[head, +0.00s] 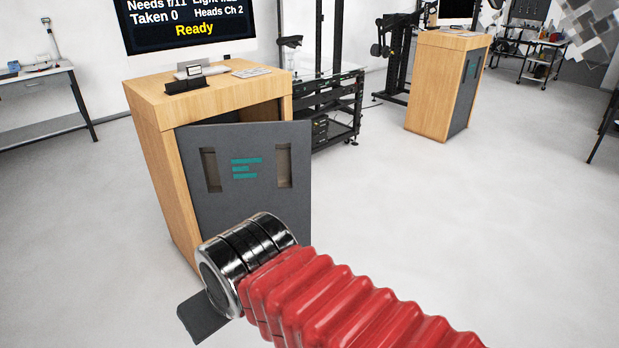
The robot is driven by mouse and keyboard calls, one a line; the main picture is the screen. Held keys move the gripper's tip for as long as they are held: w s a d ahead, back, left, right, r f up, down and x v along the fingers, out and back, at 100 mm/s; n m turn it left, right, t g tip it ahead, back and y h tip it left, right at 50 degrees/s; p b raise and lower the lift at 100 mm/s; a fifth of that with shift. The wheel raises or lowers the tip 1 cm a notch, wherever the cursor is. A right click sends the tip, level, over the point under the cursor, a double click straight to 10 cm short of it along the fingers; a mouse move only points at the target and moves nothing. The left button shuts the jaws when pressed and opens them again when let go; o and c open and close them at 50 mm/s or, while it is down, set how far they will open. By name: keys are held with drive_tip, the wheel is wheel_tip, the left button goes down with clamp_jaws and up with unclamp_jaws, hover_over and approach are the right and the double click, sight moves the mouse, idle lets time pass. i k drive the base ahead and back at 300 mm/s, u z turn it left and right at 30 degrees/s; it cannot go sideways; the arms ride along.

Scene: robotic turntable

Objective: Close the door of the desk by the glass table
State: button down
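The wooden desk (160,150) stands left of centre. Its grey door (250,190), with two slots and a teal logo, is ajar. The door's left edge is by the desk's front left corner, and its right edge stands out from the body, showing a dark gap at the top right. A glass-topped table (330,75) with a black frame is right behind this desk. My gripper (205,317) is in front of the door's lower part in the picture; only a dark flat piece shows beyond the metal ring of my red-sleeved arm. Its fingers cannot be made out, and contact cannot be told.
A second wooden desk (430,85) with a grey side panel stands at the back right. A grey worktable (40,95) is at the far left. A screen (190,25) is above the near desk. The pale floor to the right of the door is clear.

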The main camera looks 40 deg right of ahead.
sight(233, 173)
drive_tip(key=z, duration=0.4)
drive_tip(key=i, duration=1.5)
drive_tip(key=u, duration=0.15)
